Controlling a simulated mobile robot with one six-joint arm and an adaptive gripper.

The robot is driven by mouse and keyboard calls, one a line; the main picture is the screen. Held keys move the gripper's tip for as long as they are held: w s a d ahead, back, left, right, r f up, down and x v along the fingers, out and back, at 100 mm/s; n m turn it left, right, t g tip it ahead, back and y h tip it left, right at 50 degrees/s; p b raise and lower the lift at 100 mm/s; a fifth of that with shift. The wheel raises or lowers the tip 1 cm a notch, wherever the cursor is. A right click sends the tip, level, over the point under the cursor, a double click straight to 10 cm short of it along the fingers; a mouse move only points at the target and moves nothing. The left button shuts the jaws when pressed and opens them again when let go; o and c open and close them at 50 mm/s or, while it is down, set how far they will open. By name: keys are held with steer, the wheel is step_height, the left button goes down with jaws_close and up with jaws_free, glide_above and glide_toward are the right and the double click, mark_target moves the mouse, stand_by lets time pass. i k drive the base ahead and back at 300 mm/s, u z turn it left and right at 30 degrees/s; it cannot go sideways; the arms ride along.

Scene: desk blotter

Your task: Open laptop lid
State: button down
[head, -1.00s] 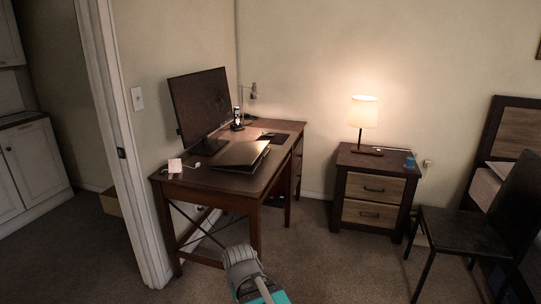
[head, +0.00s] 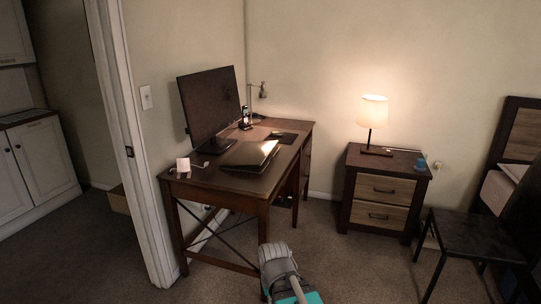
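The laptop (head: 249,155) is a thin dark slab on the desk (head: 216,181), in front of the monitor. Its lid looks closed or nearly closed; the exact gap is too small to tell. Part of my arm shows at the bottom middle of the head view, well in front of the desk and apart from the laptop. The fingers of my gripper cannot be made out.
A monitor (head: 210,104) stands behind the laptop. A small white item (head: 183,164) lies at the desk's left front corner. Carpet before the desk is clear.

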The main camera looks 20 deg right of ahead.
mark_target(252, 153)
steer(key=z, duration=0.05)
steer(key=i, duration=1)
steer(key=u, duration=0.05)
